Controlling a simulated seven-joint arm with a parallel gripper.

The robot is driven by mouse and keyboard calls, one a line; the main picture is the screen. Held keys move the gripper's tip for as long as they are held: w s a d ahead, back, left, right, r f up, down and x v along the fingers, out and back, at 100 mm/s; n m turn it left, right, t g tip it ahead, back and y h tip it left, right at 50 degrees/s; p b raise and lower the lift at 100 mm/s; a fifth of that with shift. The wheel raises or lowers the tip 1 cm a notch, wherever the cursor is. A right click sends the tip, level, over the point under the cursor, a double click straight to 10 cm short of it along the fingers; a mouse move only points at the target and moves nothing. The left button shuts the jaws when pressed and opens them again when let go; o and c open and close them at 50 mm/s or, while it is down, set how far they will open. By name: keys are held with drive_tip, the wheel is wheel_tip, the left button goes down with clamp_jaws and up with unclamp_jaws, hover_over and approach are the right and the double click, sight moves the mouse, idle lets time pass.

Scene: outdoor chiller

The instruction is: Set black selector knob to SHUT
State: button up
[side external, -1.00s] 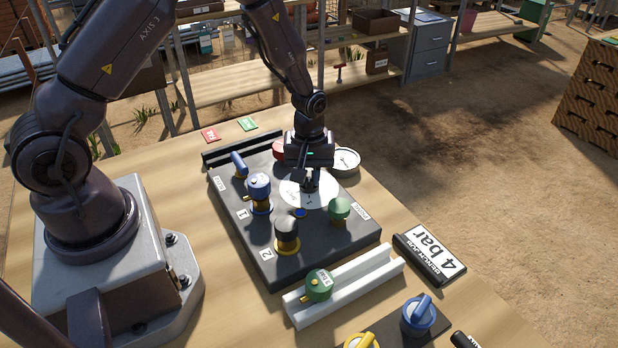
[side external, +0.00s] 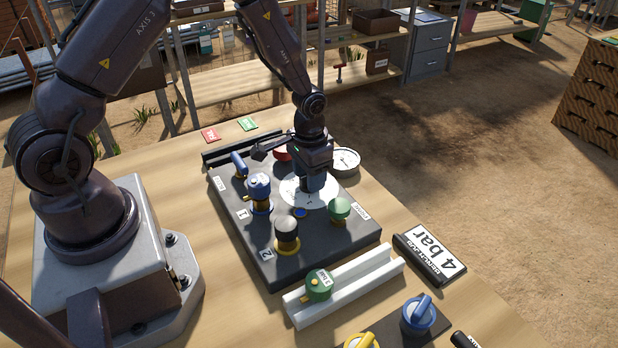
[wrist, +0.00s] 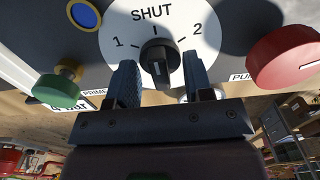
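The black selector knob (wrist: 160,50) sits at the middle of a round white dial (wrist: 188,22) marked SHUT, 1 and 2 in the wrist view. A pale line on the knob's near face lies on the side away from the SHUT mark; I cannot tell for sure which mark the knob points to. My gripper (wrist: 159,68) is over the dial with one finger on each side of the knob. The fingers look apart, with a narrow gap beside the knob. In the side external view my gripper (side external: 312,185) hides the knob and part of the dial (side external: 292,190).
A red knob (wrist: 284,58) is close right of the dial in the wrist view, and a green knob (wrist: 58,90) is left. Blue (side external: 259,187) and black-topped (side external: 286,230) valves stand on the panel. A gauge (side external: 345,160) is behind my gripper.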

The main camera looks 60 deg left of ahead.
drive_tip(key=o, duration=0.5)
drive_tip(key=shift+r, duration=3.5)
wheel_tip(320, 180, up, 13)
drive_tip(key=s+d+r+t, duration=0.1)
drive_tip(key=s+r+t, duration=0.1)
drive_tip(key=s, duration=0.4)
drive_tip(key=s+d+r+t, duration=0.1)
drive_tip(key=s+d+r, duration=0.1)
drive_tip(key=s+r, duration=0.3)
drive_tip(key=s+d+r+t, duration=0.2)
drive_tip(key=s+r, duration=0.1)
drive_tip(key=s, duration=0.4)
drive_tip(key=shift+s+r+t, duration=0.15)
drive_tip(key=shift+s+t, duration=0.05)
drive_tip(key=shift+t, duration=0.1)
